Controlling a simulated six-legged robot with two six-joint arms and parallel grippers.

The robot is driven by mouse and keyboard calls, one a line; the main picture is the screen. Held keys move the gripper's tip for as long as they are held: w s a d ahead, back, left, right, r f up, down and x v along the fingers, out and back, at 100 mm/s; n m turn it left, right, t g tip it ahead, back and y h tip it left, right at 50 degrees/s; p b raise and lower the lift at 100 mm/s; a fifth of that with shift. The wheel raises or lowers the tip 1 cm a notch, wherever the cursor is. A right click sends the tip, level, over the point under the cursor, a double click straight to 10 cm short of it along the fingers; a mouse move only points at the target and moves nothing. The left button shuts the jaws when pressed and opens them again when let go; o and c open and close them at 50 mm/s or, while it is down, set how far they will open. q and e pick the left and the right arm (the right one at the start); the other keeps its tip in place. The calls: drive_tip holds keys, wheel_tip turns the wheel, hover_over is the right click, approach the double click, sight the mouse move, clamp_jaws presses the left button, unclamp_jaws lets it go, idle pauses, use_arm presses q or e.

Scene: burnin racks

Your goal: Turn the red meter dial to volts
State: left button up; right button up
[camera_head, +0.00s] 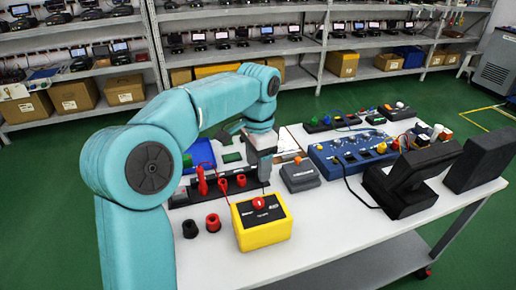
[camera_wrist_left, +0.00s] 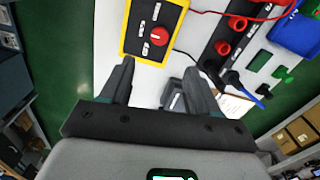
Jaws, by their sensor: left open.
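The yellow meter box (camera_head: 264,235) with a black face stands near the front of the white table. Its red dial (camera_head: 259,203) is on top, and small white labels too small to read surround it. In the left wrist view the yellow meter (camera_wrist_left: 129,44) is at the top, with the red dial (camera_wrist_left: 159,36) just beyond the fingertips. My left gripper (camera_head: 264,178) points down behind the meter in the head view, apart from the dial. In the left wrist view my left gripper (camera_wrist_left: 159,66) is open, with nothing between its fingers. My right gripper is not seen.
Red and black sockets (camera_head: 213,222) stand left of the meter. A black strip with red plugs (camera_head: 237,183) and a grey box (camera_head: 300,175) lie behind it. A blue panel (camera_head: 345,155) and a black angled device (camera_head: 400,190) stand to the right. Red leads run near the meter.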

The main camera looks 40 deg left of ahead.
use_arm(q)
drive_tip(key=shift+r, duration=2)
drive_tip(key=shift+s, duration=0.1)
